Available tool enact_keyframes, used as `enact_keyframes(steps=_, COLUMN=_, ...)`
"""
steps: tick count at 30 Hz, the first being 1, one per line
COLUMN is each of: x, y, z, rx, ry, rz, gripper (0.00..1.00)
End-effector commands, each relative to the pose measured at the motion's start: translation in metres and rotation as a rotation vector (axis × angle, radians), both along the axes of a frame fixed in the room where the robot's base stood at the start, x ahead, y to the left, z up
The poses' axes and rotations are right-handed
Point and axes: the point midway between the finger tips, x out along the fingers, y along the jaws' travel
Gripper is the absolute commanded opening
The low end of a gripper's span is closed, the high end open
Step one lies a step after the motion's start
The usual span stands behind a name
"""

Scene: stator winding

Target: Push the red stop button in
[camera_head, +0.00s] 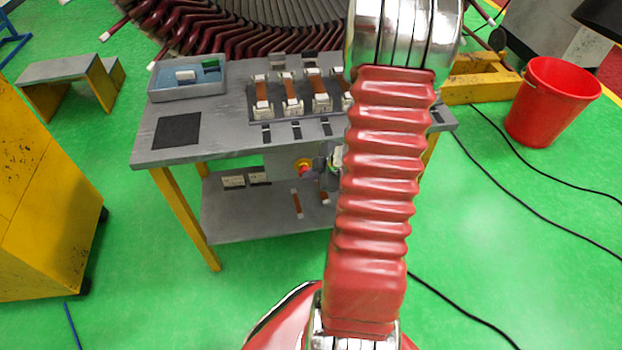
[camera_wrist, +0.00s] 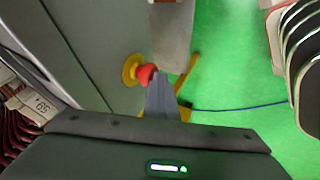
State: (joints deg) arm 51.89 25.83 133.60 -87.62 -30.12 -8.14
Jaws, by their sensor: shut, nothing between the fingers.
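The red stop button (camera_wrist: 147,74) sits on a yellow round base (camera_wrist: 131,70) fixed to a grey panel. In the head view the button (camera_head: 305,169) shows small below the front edge of the workbench. My gripper (camera_wrist: 159,76) is shut and empty, with its grey fingertips close beside the red cap in the wrist view. I cannot tell whether the tips touch the cap. In the head view my gripper is mostly hidden behind my red-sleeved arm, just right of the button.
The grey workbench (camera_head: 222,123) carries a blue-grey tray (camera_head: 190,88) and a fixture with coil pieces (camera_head: 292,95). A lower shelf (camera_head: 245,224) lies below the button. A red bucket (camera_head: 545,105) stands at the right. Black cables cross the green floor.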

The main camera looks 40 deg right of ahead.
Motion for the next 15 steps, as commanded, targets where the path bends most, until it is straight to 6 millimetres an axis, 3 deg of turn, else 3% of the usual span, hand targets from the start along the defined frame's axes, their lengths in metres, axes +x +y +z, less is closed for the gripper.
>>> enact_keyframes(steps=1, x=0.007, y=-0.007, z=0.003, rx=-0.011, ry=-0.010, rz=-0.007, gripper=0.00)
enact_keyframes(steps=7, x=0.008, y=-0.006, z=0.003, rx=-0.010, ry=-0.009, rz=-0.007, gripper=0.00)
enact_keyframes(steps=15, x=-0.003, y=0.006, z=0.003, rx=-0.006, ry=-0.009, rz=-0.003, gripper=0.00)
